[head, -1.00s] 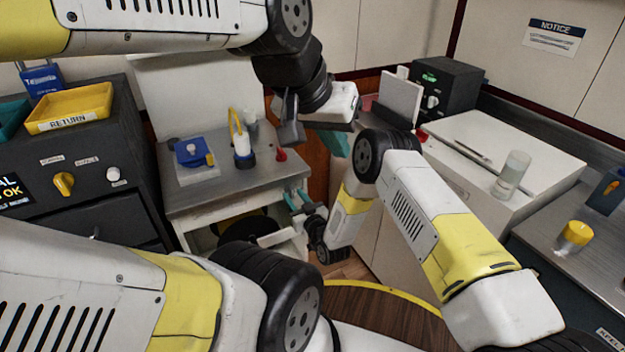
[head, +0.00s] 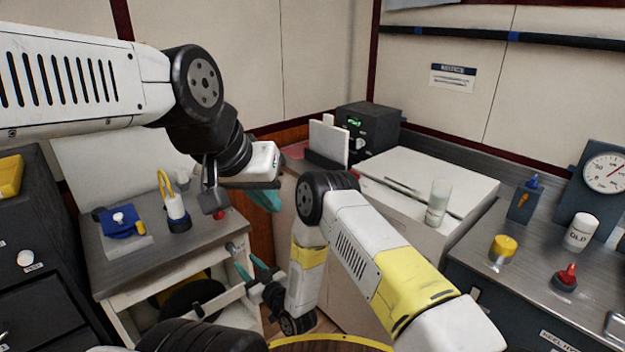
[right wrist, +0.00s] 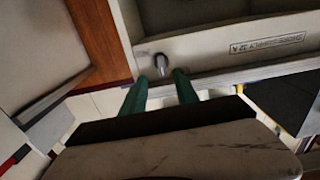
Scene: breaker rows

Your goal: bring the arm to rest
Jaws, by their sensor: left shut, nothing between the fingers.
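My left gripper (head: 265,199) hangs in the middle of the head view, its teal fingers closed together and pointing down. It is right of the small metal-topped cabinet (head: 130,270), in front of the wooden wall strip. My right gripper (head: 251,268) is lower, beside the front of that cabinet. In the right wrist view its two teal fingers (right wrist: 160,88) stand apart with nothing held between them. A small round metal knob (right wrist: 160,62) on a pale labelled front shows just beyond the fingertips.
On the cabinet are a blue-topped device (head: 122,224) and a white bottle with a yellow loop (head: 177,212). A white counter (head: 400,180) at right carries a clear cylinder (head: 438,203). A metal bench (head: 530,280) with a gauge (head: 604,173) stands far right.

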